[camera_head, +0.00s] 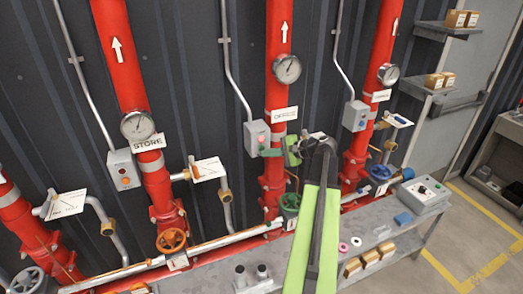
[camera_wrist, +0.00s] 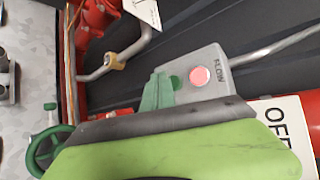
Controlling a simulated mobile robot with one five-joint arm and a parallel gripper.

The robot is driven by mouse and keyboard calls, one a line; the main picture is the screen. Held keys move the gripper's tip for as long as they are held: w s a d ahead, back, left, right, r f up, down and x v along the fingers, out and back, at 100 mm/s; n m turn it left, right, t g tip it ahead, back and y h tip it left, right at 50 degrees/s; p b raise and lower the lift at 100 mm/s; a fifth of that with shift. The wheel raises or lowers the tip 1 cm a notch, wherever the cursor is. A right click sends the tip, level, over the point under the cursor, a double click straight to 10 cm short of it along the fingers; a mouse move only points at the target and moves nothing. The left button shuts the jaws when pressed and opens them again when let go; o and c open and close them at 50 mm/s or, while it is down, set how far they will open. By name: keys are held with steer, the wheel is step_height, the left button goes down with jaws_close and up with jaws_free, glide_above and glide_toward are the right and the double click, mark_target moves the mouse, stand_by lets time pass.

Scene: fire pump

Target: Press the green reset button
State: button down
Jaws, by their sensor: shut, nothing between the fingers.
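A grey box (camera_head: 257,137) is mounted beside the middle red pipe, the one with the "OFFICE" sign.
Red pipes with gauges (camera_head: 287,69) stand along the dark wall. Similar grey boxes are at the "STORE" pipe (camera_head: 123,169) and the right pipe (camera_head: 355,116). A control panel (camera_head: 424,194) sits on the bench. A green valve wheel (camera_wrist: 48,150) is near my gripper.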

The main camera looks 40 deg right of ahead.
steer(key=shift+w, duration=0.1)
steer(key=shift+w+d, duration=0.15)
steer(key=shift+w, duration=0.1)
steer(key=shift+w+d, duration=0.2)
steer(key=shift+w, duration=0.3)
stand_by(0.8)
steer(key=shift+s, duration=0.1)
steer(key=shift+s+a, duration=0.35)
steer(key=shift+s, duration=0.45)
steer(key=s, duration=0.1)
steer(key=s+a, duration=0.1)
steer(key=s, duration=0.1)
steer(key=s+a, duration=0.1)
steer(key=shift+s, duration=0.3)
steer(key=shift+d, duration=0.1)
stand_by(0.6)
